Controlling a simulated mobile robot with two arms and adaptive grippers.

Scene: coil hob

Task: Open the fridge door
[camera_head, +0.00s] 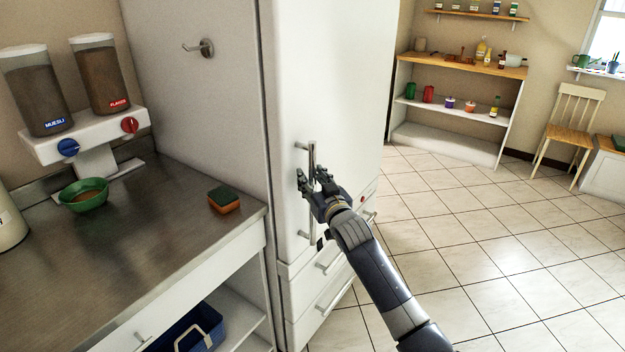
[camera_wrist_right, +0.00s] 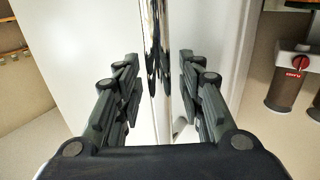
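The white fridge door (camera_head: 335,75) stands upright beside the counter and looks shut. Its vertical metal handle (camera_head: 311,152) runs down the left part of the door front. My right gripper (camera_head: 313,180) is at the handle's middle, covering part of it. In the right wrist view the gripper (camera_wrist_right: 160,85) is open, with one finger on each side of the shiny handle (camera_wrist_right: 155,35). Gaps show between the fingers and the bar. The door (camera_wrist_right: 215,35) fills the background there. My left gripper is not in view.
White drawers (camera_head: 325,290) with bar handles sit below the door. The metal counter (camera_head: 150,225) at left holds a green bowl (camera_head: 84,196), a sponge (camera_head: 224,200) and a cereal dispenser (camera_head: 85,135). The tiled floor (camera_head: 470,230) at right is clear.

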